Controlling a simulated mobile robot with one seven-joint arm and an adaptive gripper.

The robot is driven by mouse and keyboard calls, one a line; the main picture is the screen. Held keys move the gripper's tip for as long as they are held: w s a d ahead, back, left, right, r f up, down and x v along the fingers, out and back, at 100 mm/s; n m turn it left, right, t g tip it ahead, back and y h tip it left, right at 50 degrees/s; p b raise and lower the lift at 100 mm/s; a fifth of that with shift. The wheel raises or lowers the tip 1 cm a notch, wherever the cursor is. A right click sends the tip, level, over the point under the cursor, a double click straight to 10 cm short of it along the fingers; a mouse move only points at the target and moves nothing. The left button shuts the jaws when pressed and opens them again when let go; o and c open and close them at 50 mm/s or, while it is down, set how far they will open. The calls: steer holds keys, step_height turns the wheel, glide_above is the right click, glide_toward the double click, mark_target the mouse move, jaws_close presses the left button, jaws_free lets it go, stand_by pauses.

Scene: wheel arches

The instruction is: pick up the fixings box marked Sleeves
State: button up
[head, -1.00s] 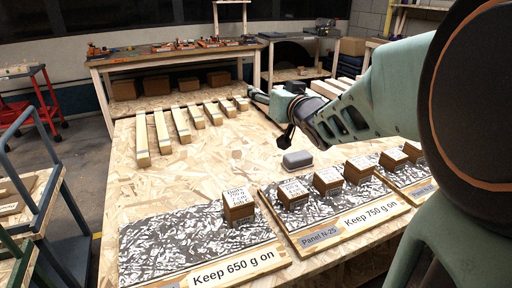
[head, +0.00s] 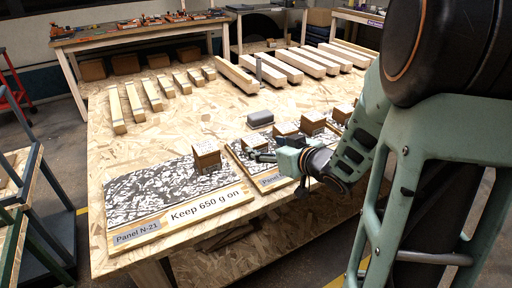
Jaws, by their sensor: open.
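Several small brown boxes with white printed tops stand on the panels; the print is too small to read, so I cannot tell which is marked Sleeves. One box (head: 207,157) stands alone on the left panel (head: 150,190). On the second panel (head: 270,182), a box (head: 256,143) is partly hidden behind my gripper, and further boxes (head: 286,130) (head: 313,123) (head: 343,112) stand to its right. My gripper (head: 262,156) is open and points left, low in front of the partly hidden box. I cannot tell whether it touches anything.
A grey rounded block (head: 260,118) lies behind the boxes. Short wooden bars (head: 135,103) and longer beams (head: 275,70) lie further back on the chipboard table (head: 120,145). The left panel reads Panel N-21 and Keep 650 g on. My arm hides the table's right side.

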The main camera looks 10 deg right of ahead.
mark_target(257, 143)
steer(key=x, duration=0.3)
steer(key=shift+w+a+f+b, duration=0.1)
steer(key=shift+b, duration=0.2)
steer(key=b+x, duration=0.1)
steer(key=x, duration=0.3)
steer(key=shift+w+f+b, duration=0.1)
steer(key=shift+f+b, duration=0.2)
steer(key=shift+b, duration=0.05)
steer(key=shift+w, duration=0.4)
steer(key=c, duration=1.3)
steer(key=shift+r, duration=0.15)
steer(key=shift+c, duration=0.2)
